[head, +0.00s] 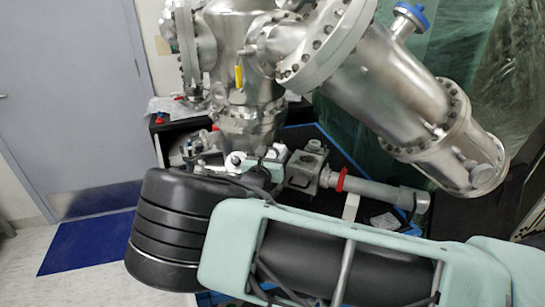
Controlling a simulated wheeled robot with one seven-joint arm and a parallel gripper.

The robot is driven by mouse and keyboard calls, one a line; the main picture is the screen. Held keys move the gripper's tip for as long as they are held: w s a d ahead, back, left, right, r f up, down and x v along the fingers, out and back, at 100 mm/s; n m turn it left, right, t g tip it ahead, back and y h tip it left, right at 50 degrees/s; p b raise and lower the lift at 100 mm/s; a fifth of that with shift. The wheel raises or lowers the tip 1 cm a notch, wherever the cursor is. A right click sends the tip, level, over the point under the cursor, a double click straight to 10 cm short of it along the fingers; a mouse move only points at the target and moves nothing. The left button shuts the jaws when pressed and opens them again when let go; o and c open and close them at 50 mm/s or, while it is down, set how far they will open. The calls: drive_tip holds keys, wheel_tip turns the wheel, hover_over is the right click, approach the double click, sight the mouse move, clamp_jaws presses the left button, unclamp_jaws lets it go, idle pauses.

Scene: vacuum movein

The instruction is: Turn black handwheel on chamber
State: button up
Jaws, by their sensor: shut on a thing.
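The steel vacuum chamber (250,75) stands upright at the top centre of the head view. Below it, a horizontal run of fittings crosses the picture. A small dark round part, which looks like the black handwheel (188,149), shows at the left end of this run. My gripper (205,161) is small in the picture, low on the chamber's front, among pale teal and grey parts. It is shut at the handwheel. The fingertips and most of the wheel's rim are too small and covered to make out, so the wheel's angle cannot be told.
My teal and black arm fills the lower right foreground. A pipe with a red ring (342,180) runs right from the fittings. A large flanged steel tube (385,90) slants down to the right. A grey door (70,90) and a blue floor mat (88,242) lie left.

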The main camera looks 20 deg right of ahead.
drive_tip(key=m+g+h+b, duration=0.1)
drive_tip(key=m+b, duration=0.1)
drive_tip(key=m, duration=0.1)
drive_tip(key=m+g+h+b, duration=0.1)
drive_tip(key=m+g+h, duration=0.1)
drive_tip(key=m, duration=0.1)
drive_tip(key=shift+s+d+f+b, duration=0.1)
drive_tip(key=shift+f+b, duration=0.1)
drive_tip(key=shift+b, duration=0.2)
drive_tip(key=m+g+h+b, duration=0.1)
drive_tip(key=m+g, duration=0.1)
drive_tip(key=m, duration=0.1)
drive_tip(key=m+g+h+b, duration=0.1)
drive_tip(key=m+g+b, duration=0.1)
drive_tip(key=m+g, duration=0.1)
drive_tip(key=shift+s+d, duration=0.15)
drive_tip(key=shift+s, duration=0.05)
drive_tip(key=m+g+b, duration=0.1)
drive_tip(key=m+g, duration=0.1)
drive_tip(key=m+g+b, duration=0.1)
drive_tip(key=m+g, duration=0.1)
drive_tip(key=m, duration=0.1)
drive_tip(key=shift+s+m+y, duration=0.2)
drive_tip(key=shift+m+y, duration=0.1)
drive_tip(key=shift+s+f+m+g+y, duration=0.1)
drive_tip(key=shift+m+g+y, duration=0.35)
drive_tip(key=shift+m+g, duration=0.5)
drive_tip(key=shift+s+m+g+y, duration=0.1)
drive_tip(key=shift+m+g+y, duration=0.4)
drive_tip(key=shift+m, duration=0.75)
